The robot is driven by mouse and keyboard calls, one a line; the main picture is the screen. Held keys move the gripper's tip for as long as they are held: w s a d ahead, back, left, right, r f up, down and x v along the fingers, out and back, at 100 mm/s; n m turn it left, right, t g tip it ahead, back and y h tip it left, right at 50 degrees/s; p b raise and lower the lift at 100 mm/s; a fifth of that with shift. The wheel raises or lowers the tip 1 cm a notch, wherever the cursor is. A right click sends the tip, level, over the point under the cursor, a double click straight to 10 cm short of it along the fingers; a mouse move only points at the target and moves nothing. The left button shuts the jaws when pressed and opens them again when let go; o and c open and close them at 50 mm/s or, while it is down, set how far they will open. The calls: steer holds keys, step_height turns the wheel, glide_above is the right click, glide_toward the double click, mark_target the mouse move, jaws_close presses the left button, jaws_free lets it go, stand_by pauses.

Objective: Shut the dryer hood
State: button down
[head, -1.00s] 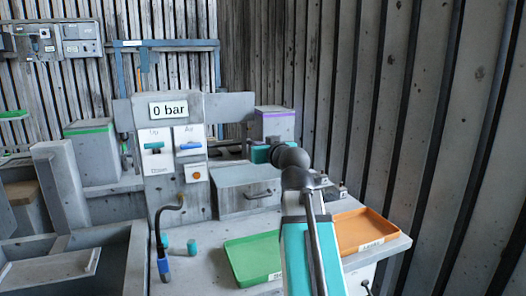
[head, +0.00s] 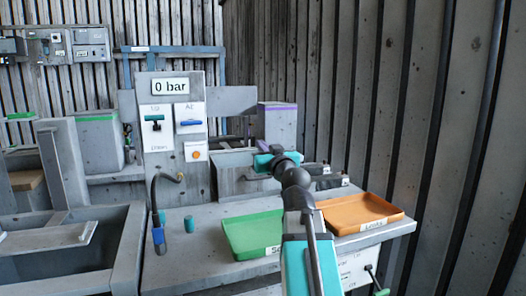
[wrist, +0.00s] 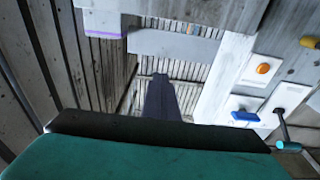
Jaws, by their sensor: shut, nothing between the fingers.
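The dryer hood seems to be the grey box (head: 236,182) with a bar handle (head: 256,177) on its front, standing on the worktop right of the gauge panel. My arm and the teal end of my gripper (head: 272,160) partly cover its upper right. I cannot tell how far the hood is open. My gripper's dark fingers (wrist: 161,82) are together and empty in the wrist view. They point toward the back wall planks. The hood is not clearly visible there. I cannot tell whether my gripper touches the hood.
The gauge panel (head: 170,120) reads 0 bar and carries a blue lever, a teal-handled lever and an orange button. A green tray (head: 250,238) and an orange tray (head: 362,212) lie in front. A purple-striped box (head: 277,122) stands behind. A hose (head: 156,205) rises at left.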

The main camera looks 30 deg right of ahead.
steer(key=f+b, duration=0.2)
steer(key=b, duration=0.1)
steer(key=s+f+b, duration=0.1)
steer(key=f+b, duration=0.1)
steer(key=b, duration=0.1)
steer(key=shift+f, duration=0.3)
stand_by(0.6)
step_height(320, 180, up, 4)
steer(key=p, duration=0.2)
steer(key=s+a+f+b, duration=0.2)
steer(key=s+f+b, duration=0.3)
steer(key=s+b, duration=0.4)
steer(key=shift+a+f, duration=0.15)
stand_by(0.7)
